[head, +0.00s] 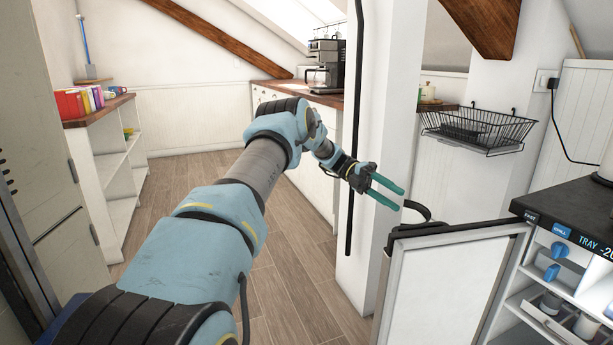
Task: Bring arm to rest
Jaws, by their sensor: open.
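My arm (262,168) reaches forward from the bottom left of the head view, with its wrist bent to the right. My gripper (396,197) has two teal fingers, parted and with nothing between them. It is in the air in front of the white post (378,120), above and to the left of an open white door panel (450,285). Whether the fingers touch the post cannot be told.
A dark-topped unit (575,215) with blue knobs stands at the right. A wire basket (480,130) hangs behind it. A low shelf with books (95,98) stands at the left. A coffee machine (325,68) sits on the back counter. Wooden floor (190,185) lies open at the middle left.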

